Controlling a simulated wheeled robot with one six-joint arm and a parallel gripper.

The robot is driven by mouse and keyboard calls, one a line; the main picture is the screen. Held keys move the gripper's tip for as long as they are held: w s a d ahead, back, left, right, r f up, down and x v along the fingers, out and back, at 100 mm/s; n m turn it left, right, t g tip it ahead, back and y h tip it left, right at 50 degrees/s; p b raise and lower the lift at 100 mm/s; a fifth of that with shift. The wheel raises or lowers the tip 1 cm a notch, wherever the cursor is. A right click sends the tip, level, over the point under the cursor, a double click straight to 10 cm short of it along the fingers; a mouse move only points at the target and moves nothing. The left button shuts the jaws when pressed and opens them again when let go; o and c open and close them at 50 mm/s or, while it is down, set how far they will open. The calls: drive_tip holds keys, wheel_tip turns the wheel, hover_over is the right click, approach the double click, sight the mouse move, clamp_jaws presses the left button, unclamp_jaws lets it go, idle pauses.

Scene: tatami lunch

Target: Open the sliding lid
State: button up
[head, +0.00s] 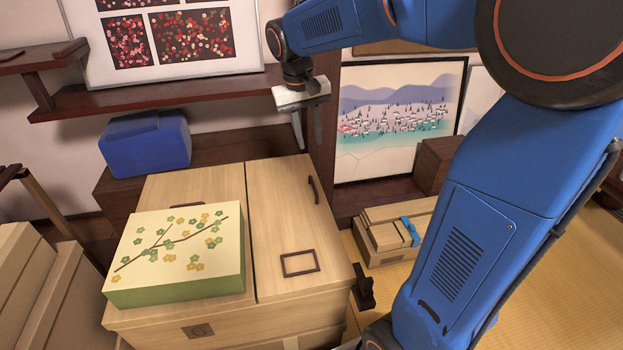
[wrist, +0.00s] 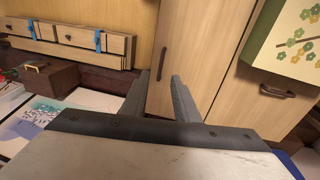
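A light wooden chest (head: 220,316) has two top panels side by side. The right panel (head: 275,225) is bare, with a dark bar handle (head: 313,190) near its far right edge and a dark rectangular frame (head: 300,263) near its front. The left panel (head: 222,185) is largely covered by a flower-patterned green box (head: 175,292); its dark handle shows in the wrist view (wrist: 277,91). Both panels look closed. My gripper (head: 308,146) is open and empty, above the chest's far right end. In the wrist view, the right panel's handle (wrist: 162,64) appears beyond my gripper (wrist: 160,88), apart from it.
A blue case (head: 146,148) sits on the dark ledge behind the chest. A dark shelf (head: 150,94) and post stand close to my gripper. Wooden boxes with a blue strap (head: 393,232) lie on the tatami at right. Cardboard-coloured boxes (head: 40,285) stand at left.

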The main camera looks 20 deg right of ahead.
approach(313, 184)
drive_tip(key=shift+g, duration=0.4)
drive_tip(key=f, duration=0.5)
drive_tip(key=d+f, duration=0.1)
drive_tip(key=f, duration=0.1)
drive_tip(key=shift+w+f, duration=0.2)
clamp_jaws()
